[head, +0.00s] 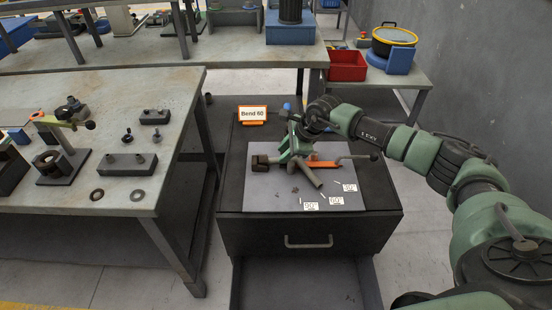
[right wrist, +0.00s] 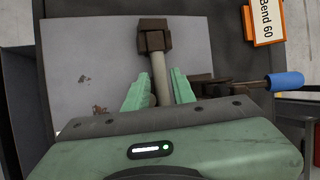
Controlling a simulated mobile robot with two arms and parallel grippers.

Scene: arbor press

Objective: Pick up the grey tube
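The grey tube (right wrist: 160,78) shows in the right wrist view, running from a brown clamp block (right wrist: 153,38) down between my green fingers. My left gripper is not in view.
The bender stands on a grey mat (head: 262,196) on a dark cabinet, with an orange part (head: 326,163) and a long lever. A "Bend 60" sign (head: 252,114) stands behind. Angle labels (head: 334,202) lie in front. A workbench (head: 100,180) with parts is at left.

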